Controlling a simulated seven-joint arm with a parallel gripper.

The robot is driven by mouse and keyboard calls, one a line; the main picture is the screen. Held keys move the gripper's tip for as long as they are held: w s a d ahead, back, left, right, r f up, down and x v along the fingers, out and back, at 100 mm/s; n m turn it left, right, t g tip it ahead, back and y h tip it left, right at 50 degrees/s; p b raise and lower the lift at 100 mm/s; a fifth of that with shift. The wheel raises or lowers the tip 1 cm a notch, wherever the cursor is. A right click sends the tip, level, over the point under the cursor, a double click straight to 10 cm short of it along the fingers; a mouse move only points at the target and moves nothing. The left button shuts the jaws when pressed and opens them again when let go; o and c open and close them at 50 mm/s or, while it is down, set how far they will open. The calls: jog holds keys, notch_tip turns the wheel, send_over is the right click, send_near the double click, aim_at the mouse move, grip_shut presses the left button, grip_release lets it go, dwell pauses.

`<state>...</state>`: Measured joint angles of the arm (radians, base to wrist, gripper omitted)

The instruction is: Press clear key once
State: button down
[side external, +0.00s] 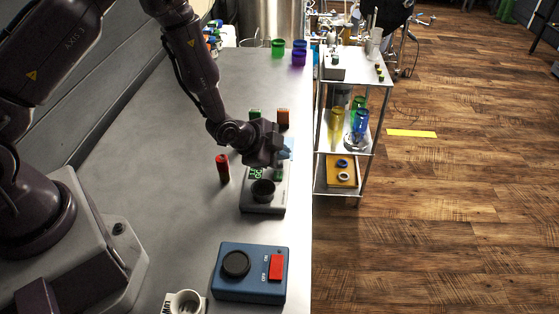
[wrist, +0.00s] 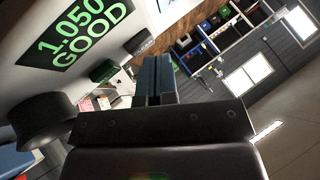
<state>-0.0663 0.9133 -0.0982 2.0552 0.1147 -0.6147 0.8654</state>
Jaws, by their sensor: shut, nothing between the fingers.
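The grey meter (side external: 265,203) stands on the bench with a dark round cup or knob (side external: 263,188) on top and a green lit display (side external: 256,173). In the wrist view the display (wrist: 80,28) reads "1.050 GOOD", and the dark round part (wrist: 45,118) is at the left. A small dark block (wrist: 138,42) shows beside the display; I cannot tell whether it is the clear key. My gripper (side external: 284,152) is over the far end of the meter and hides part of it. Its blue fingers (wrist: 157,72) are together and empty. Contact cannot be told.
Green (side external: 255,114) and orange (side external: 283,119) blocks are behind my gripper. A blue box (side external: 233,286) with a black knob and red switch is in front. A shelved cart (side external: 345,92) stands right of the bench.

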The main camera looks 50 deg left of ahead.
aim_at(280, 164)
jog(key=shift+f, duration=0.4)
dwell(0.6)
jog(key=shift+r, duration=0.85)
jog(key=shift+r, duration=2.5)
